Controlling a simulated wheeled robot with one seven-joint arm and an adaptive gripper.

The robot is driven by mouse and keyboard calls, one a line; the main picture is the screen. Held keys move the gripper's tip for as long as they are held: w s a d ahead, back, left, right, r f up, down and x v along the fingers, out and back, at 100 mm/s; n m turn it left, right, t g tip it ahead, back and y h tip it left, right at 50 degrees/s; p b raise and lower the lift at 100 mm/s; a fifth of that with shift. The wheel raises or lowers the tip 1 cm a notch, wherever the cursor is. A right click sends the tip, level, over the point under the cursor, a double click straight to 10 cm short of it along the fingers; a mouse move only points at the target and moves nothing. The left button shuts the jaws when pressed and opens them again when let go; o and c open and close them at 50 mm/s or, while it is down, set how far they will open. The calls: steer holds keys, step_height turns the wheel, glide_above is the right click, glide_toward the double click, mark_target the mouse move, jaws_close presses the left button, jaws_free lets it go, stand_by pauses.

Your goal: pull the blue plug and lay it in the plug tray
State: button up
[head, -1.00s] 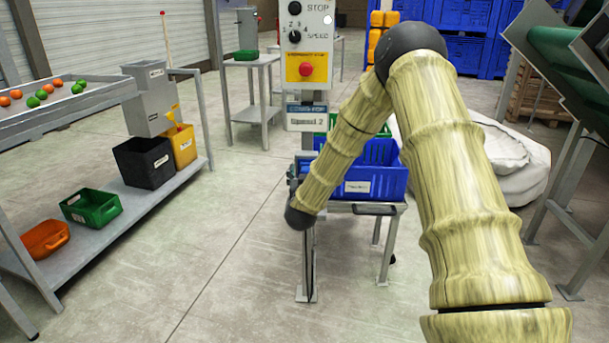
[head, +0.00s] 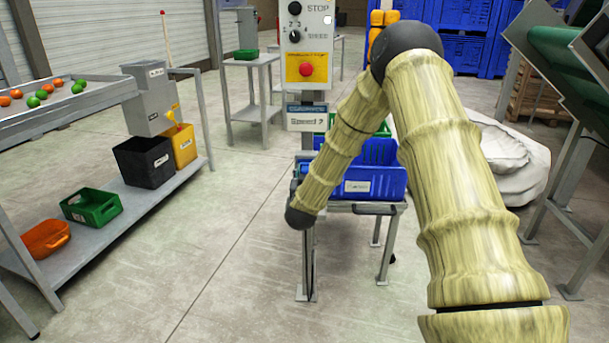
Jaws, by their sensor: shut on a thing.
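My forearm slants down to a dark wrist joint (head: 300,217) beside the post, left of a small table. My gripper's fingers and whatever they hold are hidden behind the forearm and wrist. A blue crate (head: 375,185) with a white label stands on the small table, just right of my forearm. I cannot read its label or tell which container is the plug tray.
The post carries a yellow panel with a red button (head: 306,69). At left, a shelf holds an orange bin (head: 45,240), a green crate (head: 91,208), a black bin (head: 143,163) and a yellow bin (head: 181,147). The floor between shelf and post is clear.

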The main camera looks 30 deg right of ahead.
jaws_close()
steer(key=shift+s+a, duration=0.1)
steer(key=shift+p+v, duration=0.55)
steer(key=shift+v, duration=2.2)
steer(key=shift+w+d, duration=0.35)
steer(key=shift+w, duration=0.2)
step_height(320, 180, down, 10)
steer(key=b, duration=0.4)
stand_by(1.1)
